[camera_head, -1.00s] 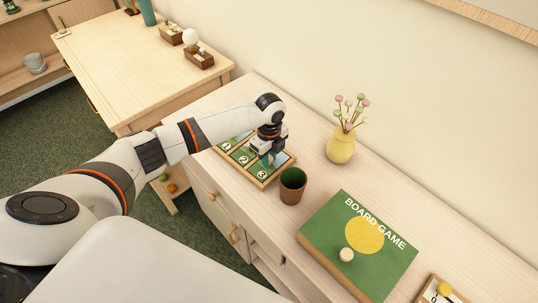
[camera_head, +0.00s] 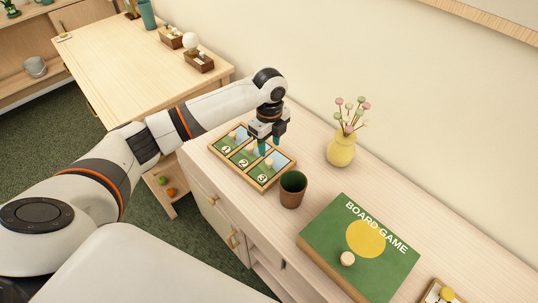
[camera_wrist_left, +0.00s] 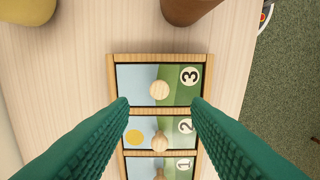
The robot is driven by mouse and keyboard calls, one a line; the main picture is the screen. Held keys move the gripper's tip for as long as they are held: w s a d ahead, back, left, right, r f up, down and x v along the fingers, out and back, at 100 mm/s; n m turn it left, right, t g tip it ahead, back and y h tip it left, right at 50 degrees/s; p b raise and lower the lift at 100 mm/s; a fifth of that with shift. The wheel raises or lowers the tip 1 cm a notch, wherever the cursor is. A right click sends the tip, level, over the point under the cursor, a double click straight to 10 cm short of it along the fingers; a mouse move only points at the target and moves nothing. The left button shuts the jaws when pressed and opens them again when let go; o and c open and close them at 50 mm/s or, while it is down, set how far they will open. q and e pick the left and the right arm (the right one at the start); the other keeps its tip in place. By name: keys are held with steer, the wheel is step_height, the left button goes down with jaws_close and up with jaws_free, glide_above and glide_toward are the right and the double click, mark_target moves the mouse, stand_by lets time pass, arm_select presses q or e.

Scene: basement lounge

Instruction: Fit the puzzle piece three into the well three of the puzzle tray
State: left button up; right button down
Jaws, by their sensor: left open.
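The wooden puzzle tray (camera_head: 236,173) lies on the cabinet top, with three picture pieces side by side. Puzzle piece three (camera_head: 263,177), green and blue with a round wooden knob, lies flat inside the frame of well three, at the tray end nearest the cup. In the left wrist view, piece three (camera_wrist_left: 135,85) sits within the well's borders with its knob upright. My left gripper (camera_head: 268,147) is open and empty above the tray. In the wrist view its teal fingers (camera_wrist_left: 160,104) are apart, either side of the tray, below piece three's knob in the picture. My right gripper is not seen.
A yellow vase (camera_head: 341,150) with flowers stands near the wall. A green board game box (camera_head: 335,245) lies farther right. Bare cabinet top lies between vase and cup.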

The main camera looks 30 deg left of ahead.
arm_select(q)
steer(key=shift+r, duration=2.3)
steer(key=shift+f, duration=0.1)
